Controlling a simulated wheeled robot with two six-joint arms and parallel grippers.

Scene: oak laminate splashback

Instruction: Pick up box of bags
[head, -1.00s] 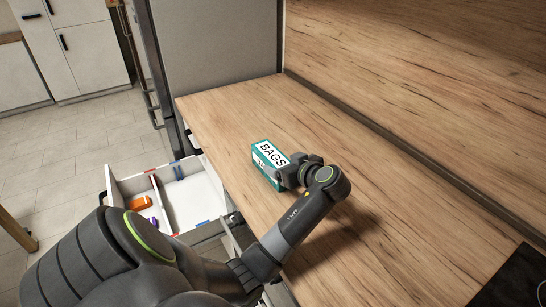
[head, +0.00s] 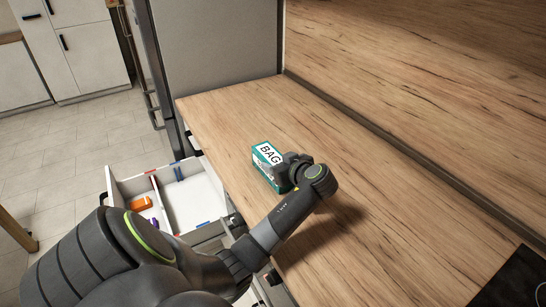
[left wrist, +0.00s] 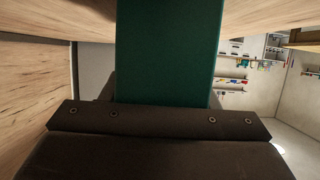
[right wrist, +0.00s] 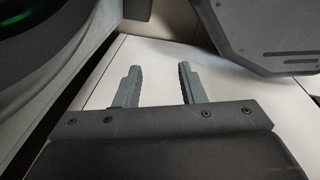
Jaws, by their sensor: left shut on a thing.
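The box of bags (head: 266,158), teal and white with "BAG" lettering showing, is at the left part of the wooden counter. My left gripper (head: 285,174) is shut on its near right end, and the wrist hides part of the box. In the left wrist view the box's teal face (left wrist: 168,50) fills the space between the fingers, which are mostly hidden. I cannot tell whether the box touches the counter. My right gripper (right wrist: 158,85) shows only in the right wrist view. Its two fingers are apart with nothing between them.
An open white drawer (head: 207,231) with dividers sticks out below the counter's left edge, holding an orange item (head: 141,203) and a purple one. A grey tall cabinet (head: 215,45) stands at the counter's far end. The wooden counter (head: 400,230) is clear to the right.

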